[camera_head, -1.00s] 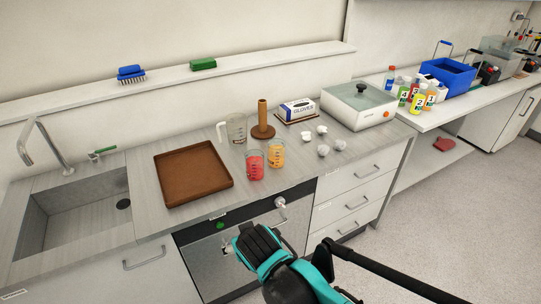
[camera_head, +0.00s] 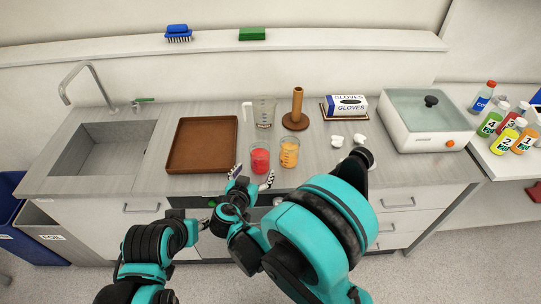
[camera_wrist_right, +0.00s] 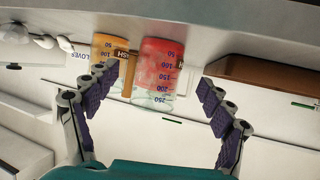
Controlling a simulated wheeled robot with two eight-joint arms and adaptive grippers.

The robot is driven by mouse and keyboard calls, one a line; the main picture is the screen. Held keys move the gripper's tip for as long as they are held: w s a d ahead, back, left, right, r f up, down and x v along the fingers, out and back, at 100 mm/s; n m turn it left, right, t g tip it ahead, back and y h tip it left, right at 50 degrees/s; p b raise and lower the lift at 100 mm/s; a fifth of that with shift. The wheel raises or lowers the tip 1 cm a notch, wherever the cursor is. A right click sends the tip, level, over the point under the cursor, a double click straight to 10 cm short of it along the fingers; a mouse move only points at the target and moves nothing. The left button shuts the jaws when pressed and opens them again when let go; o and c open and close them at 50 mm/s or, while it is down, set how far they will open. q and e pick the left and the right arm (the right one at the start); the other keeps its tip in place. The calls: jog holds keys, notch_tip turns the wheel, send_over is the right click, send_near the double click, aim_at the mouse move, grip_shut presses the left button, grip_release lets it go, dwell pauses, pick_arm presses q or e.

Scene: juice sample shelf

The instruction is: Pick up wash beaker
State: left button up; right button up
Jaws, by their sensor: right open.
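Two clear graduated beakers stand side by side near the worktop's front edge: one with red liquid (camera_head: 260,158), one with orange liquid (camera_head: 289,152). In the upside-down right wrist view, the red beaker (camera_wrist_right: 157,62) lies between the finger lines and the orange beaker (camera_wrist_right: 106,46) is beside it. Partly hidden labels end in "SH"; I cannot tell which beaker is the wash one. My right gripper (camera_head: 251,177) is open and empty, just in front of the red beaker. My left arm shows at the lower left; its jaws are not clear.
A brown tray (camera_head: 177,168) lies left of the beakers, beside the sink (camera_head: 105,150). A clear jug (camera_head: 262,110) and a wooden post on a round base (camera_head: 297,108) stand behind. A glove box (camera_head: 347,104), crumpled white pieces and a lidded bath (camera_head: 430,122) are right.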

jog(key=shift+x, duration=1)
jog(key=b+x, duration=0.1)
jog(key=x, duration=0.1)
jog(key=b+x, duration=0.1)
jog(key=x, duration=0.2)
jog(key=shift+w+r, duration=0.1)
jog(key=shift+r, duration=0.2)
jog(key=c, duration=1.3)
